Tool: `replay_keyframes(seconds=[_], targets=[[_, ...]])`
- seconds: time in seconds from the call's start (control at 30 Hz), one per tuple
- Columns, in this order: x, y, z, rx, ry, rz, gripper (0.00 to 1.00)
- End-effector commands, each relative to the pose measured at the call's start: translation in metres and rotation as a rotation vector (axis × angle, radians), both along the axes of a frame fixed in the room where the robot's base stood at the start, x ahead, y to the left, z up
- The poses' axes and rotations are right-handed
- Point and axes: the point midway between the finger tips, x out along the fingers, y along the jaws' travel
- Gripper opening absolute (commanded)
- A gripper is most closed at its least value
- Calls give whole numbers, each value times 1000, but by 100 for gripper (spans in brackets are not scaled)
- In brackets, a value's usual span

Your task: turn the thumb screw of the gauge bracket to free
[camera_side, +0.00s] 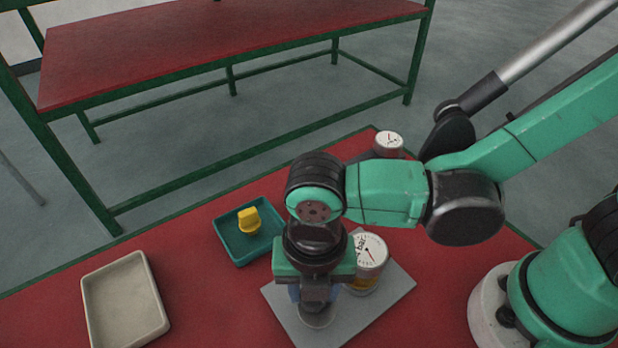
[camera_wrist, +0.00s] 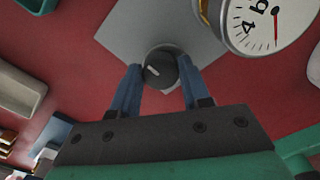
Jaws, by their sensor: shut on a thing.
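The thumb screw (camera_wrist: 158,71) is a dark round knob with a white mark on its top, seen in the wrist view on a pale round base. My gripper (camera_wrist: 160,80) points down over it, its two blue fingers shut on the knob's two sides. The bracket's form behind my gripper is mostly hidden.
A teal tray (camera_side: 227,242) holding a yellow part (camera_side: 249,220) lies left of the plate. An empty beige tray (camera_side: 91,311) lies farther left. A second gauge (camera_side: 389,142) stands behind my arm. Red table (camera_side: 200,310) between the trays and plate is bare.

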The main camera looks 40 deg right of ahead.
Motion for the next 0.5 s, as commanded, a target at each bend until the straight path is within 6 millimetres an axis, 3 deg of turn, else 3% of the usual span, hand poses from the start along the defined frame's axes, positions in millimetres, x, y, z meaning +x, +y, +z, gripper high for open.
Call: replay_keyframes(seconds=[0.47,0.5], targets=[[0,0,0,2,-1,16,0],[0,0,0,2,-1,16,47]])
